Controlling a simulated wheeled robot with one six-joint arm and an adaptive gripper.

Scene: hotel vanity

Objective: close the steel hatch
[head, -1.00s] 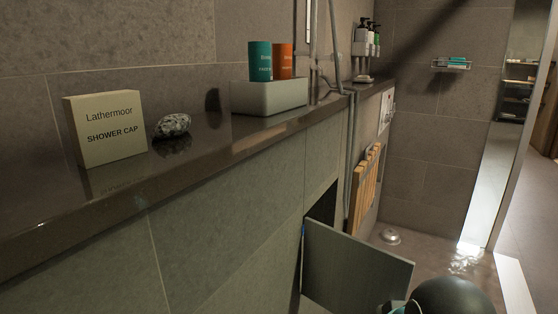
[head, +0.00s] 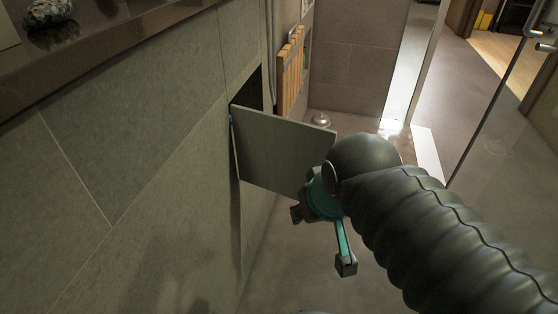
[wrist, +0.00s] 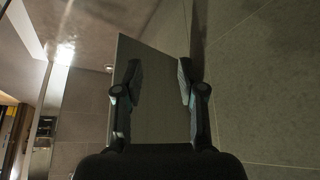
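The steel hatch (head: 275,150) is a flat grey-green panel that stands open, swung out from the wall, in the head view. Its hinge side is at the left, and a dark opening (head: 250,90) shows behind it. My gripper (head: 322,240) is just to the right of and below the panel's free lower corner, with its fingers spread apart. In the wrist view the hatch panel (wrist: 155,85) stands upright ahead, behind and between the two open fingers of my gripper (wrist: 159,70). Nothing is held. I cannot tell whether a finger touches the panel.
The tiled wall (head: 150,150) runs along the left under a dark counter (head: 110,40) with a speckled stone (head: 47,12). A slatted wooden piece (head: 291,70) hangs past the hatch. A round drain cap (head: 321,119) lies on the floor. Glass stands at the right.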

